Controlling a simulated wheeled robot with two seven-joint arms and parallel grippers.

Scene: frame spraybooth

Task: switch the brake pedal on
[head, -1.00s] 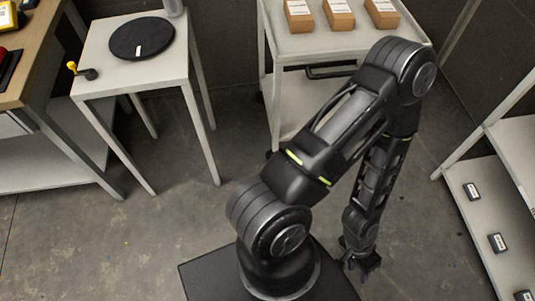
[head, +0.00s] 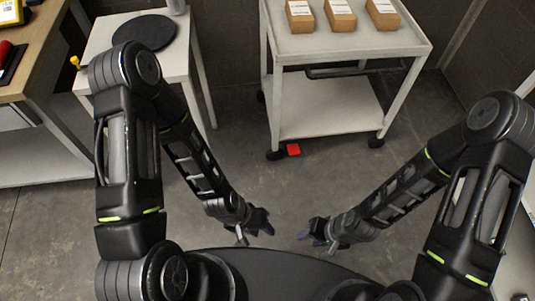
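The brake pedal (head: 293,150) is a small red piece low at the front left wheel of the white cart (head: 350,45), near the floor. Whether it is pressed or raised is too small to tell. My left gripper (head: 262,226) hangs below and left of the pedal in the picture, apart from it. My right gripper (head: 312,232) hangs below and slightly right of it, also apart. Both grippers point inward toward each other with a gap between them. Neither appears to hold anything, and their finger openings are unclear.
Several cardboard boxes (head: 340,15) with white labels stand on the cart top. A white table (head: 104,31) with a black round disc (head: 145,32) stands at left, partly behind my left arm. Grey floor (head: 265,185) is clear between the cart and my grippers.

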